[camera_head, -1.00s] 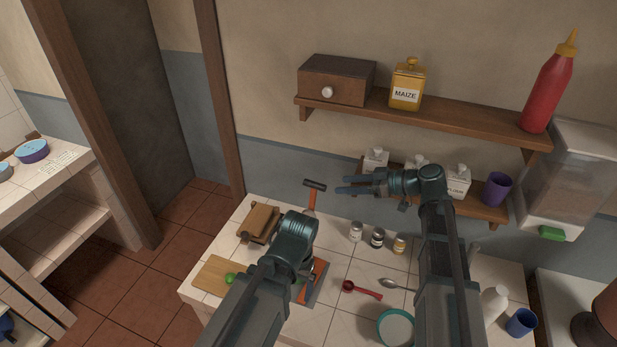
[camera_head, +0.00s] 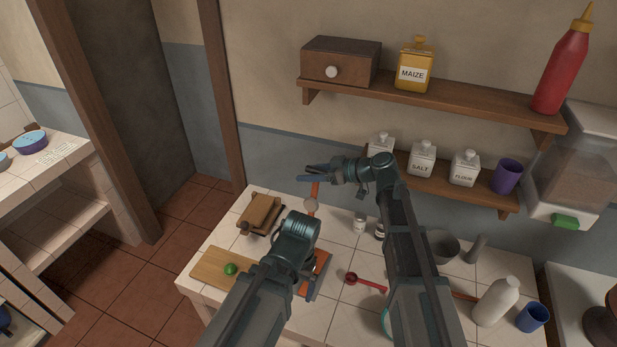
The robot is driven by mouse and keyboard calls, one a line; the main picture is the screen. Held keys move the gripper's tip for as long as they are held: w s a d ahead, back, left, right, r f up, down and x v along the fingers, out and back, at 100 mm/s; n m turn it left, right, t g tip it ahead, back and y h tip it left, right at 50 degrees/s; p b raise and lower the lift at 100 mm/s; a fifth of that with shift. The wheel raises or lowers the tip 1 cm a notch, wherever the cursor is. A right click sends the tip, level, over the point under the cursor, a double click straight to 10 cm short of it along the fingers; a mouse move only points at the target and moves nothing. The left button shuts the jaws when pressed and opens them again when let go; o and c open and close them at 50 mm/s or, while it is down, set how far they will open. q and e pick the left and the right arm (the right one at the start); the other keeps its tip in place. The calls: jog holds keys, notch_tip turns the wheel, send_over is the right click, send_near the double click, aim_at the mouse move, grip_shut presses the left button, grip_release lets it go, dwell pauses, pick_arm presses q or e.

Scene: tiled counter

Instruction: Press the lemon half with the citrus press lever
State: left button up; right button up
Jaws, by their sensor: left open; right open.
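The citrus press stands on the tiled counter, with its orange lever (camera_head: 315,190) raised upright and part of its orange base (camera_head: 321,262) showing behind my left arm. My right gripper (camera_head: 308,174) is open, its fingers pointing left at the top of the lever. The lever's dark handle is hidden there, and I cannot tell whether they touch. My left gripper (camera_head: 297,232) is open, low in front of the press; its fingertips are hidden. No lemon half can be made out; my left arm covers much of the press.
A cutting board (camera_head: 208,268) with a green fruit (camera_head: 231,269) lies at the left front. A brown wooden object (camera_head: 261,213) sits behind it. A low shelf (camera_head: 440,188) holds canisters behind my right arm.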

jog(key=shift+w+a+f, duration=0.1)
jog(key=shift+a, duration=0.15)
jog(key=shift+c, duration=0.4)
grip_shut()
dwell(0.9)
